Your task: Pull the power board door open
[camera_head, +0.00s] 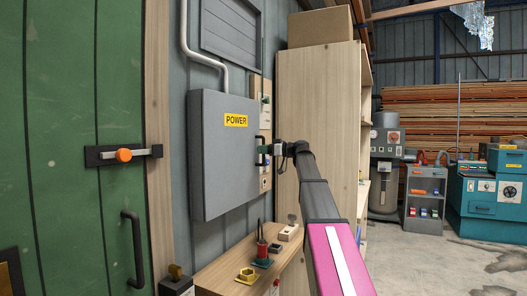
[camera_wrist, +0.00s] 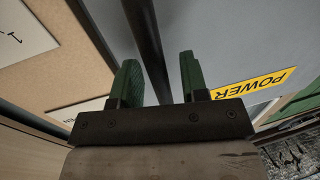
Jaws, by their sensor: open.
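The power board door (camera_head: 222,160) is a grey panel on the wall with a yellow POWER label (camera_head: 236,120). It looks shut. Its dark bar handle (camera_head: 261,155) is at the right edge of the door. My gripper (camera_head: 268,149) is at the handle, reaching in from the right. In the wrist view, my gripper (camera_wrist: 158,80) is open, with a green finger on each side of the dark handle bar (camera_wrist: 148,45). Whether either finger touches the bar is unclear. The label (camera_wrist: 252,84) shows at the right there.
A tall wooden cabinet (camera_head: 318,95) stands right behind my gripper. A green door (camera_head: 75,150) with a latch is at left. Open floor lies at right.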

